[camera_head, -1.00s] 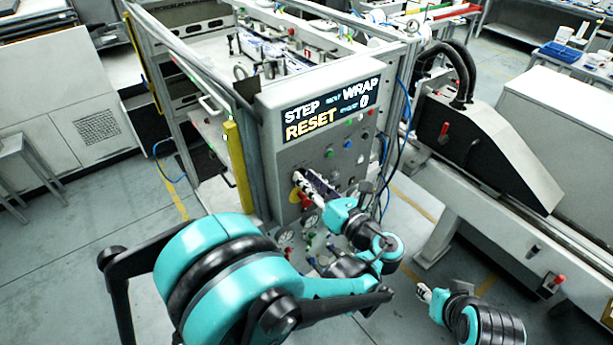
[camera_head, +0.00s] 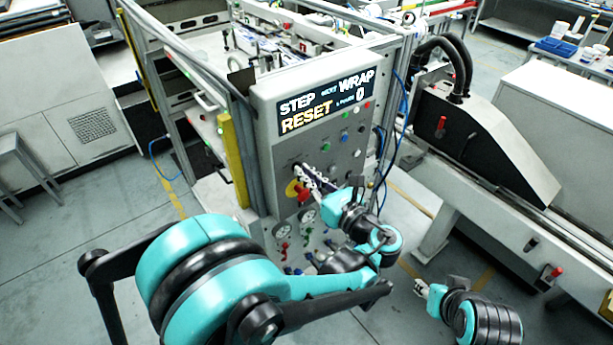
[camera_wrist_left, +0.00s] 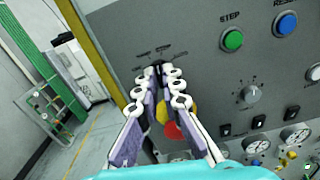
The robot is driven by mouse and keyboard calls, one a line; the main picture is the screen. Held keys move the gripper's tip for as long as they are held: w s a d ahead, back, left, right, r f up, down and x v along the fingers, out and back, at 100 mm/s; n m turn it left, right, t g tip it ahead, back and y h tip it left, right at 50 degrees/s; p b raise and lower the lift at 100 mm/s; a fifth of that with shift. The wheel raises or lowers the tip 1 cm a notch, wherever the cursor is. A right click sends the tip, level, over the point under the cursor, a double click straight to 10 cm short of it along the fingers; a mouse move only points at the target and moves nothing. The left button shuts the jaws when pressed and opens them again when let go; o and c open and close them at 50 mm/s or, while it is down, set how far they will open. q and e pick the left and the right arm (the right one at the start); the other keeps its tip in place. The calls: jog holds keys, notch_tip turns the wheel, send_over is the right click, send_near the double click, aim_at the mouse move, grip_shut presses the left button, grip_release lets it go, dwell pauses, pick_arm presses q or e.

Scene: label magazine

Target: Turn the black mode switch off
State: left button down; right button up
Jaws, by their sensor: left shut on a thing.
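The black mode switch (camera_wrist_left: 158,64) is a small knob on the grey control panel, with a printed scale above it. In the left wrist view, my left gripper (camera_wrist_left: 161,76) has its pale jointed fingertips closed in on the switch from both sides, hiding most of it. In the head view, my left gripper (camera_head: 304,175) reaches the left part of the panel front, and the switch is too covered to make out. My right gripper (camera_head: 420,288) hangs away from the panel at the lower right, too small to tell its opening.
A red button on a yellow plate (camera_wrist_left: 162,112) sits just below the switch, partly behind my fingers. Green STEP button (camera_wrist_left: 232,40), blue button (camera_wrist_left: 286,24), grey dial (camera_wrist_left: 251,94) and gauges (camera_wrist_left: 257,142) are to the right. A yellow post (camera_head: 235,160) stands left of the panel.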

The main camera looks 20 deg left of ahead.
pick_arm(q)
jog(key=n+b, duration=0.1)
jog(key=n, duration=0.2)
jog(key=shift+n, duration=0.4)
jog(key=n, duration=0.3)
jog(key=shift+n+b, duration=0.3)
jog(key=shift+b, duration=0.1)
jog(key=n, duration=0.3)
jog(key=shift+n+b, duration=0.3)
jog(key=shift+b, duration=0.05)
jog(key=shift+n, duration=1.8)
jog(key=c, duration=1.7)
grip_release()
jog(key=shift+a, duration=0.1)
jog(key=shift+w, duration=0.1)
